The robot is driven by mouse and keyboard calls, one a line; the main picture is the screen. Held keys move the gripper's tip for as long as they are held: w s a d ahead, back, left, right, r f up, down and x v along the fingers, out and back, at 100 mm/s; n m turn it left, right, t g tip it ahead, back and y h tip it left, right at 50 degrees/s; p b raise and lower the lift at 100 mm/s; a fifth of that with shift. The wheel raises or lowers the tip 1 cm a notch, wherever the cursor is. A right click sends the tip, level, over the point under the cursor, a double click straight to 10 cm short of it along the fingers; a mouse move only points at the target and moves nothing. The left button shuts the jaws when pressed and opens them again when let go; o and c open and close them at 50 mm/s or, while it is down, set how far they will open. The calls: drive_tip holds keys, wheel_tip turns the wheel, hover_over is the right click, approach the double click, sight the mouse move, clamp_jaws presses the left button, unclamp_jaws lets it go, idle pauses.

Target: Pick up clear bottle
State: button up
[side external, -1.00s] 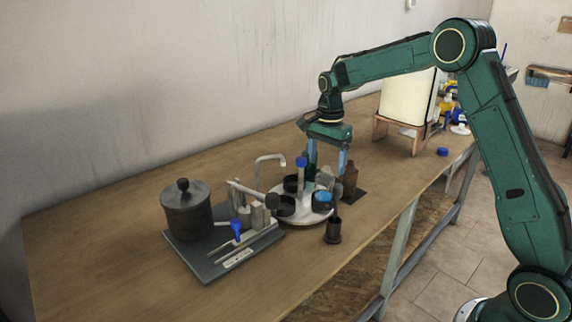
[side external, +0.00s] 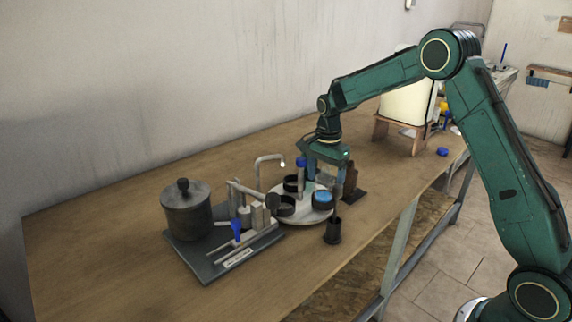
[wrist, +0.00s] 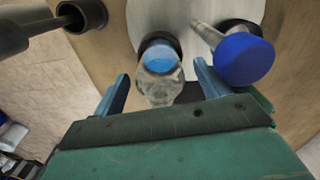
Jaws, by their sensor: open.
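The clear bottle (wrist: 161,84) is see-through and sits between the two fingers of my gripper (wrist: 161,75) in the wrist view. The fingers are apart, one on each side of it, with visible gaps. In the side view my gripper (side external: 326,178) is low over the round white tray (side external: 290,215), and its fingers partly hide the bottle. A blue round top in a dark ring (wrist: 160,54) shows just beyond the bottle in the wrist view.
A blue-capped tube (wrist: 243,60) stands close to the right finger. A dark cup (side external: 333,231) stands at the tray's front. A brown bottle (side external: 350,178) is right of the gripper. A grey pot (side external: 187,213) stands at left. The table's left end is clear.

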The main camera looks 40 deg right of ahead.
idle(0.3)
drive_tip(key=c, duration=1.2)
drive_tip(key=shift+o, duration=0.2)
drive_tip(key=shift+r, duration=0.1)
wheel_tip(320, 180, up, 20)
drive_tip(key=shift+w+d, duration=0.1)
idle(0.3)
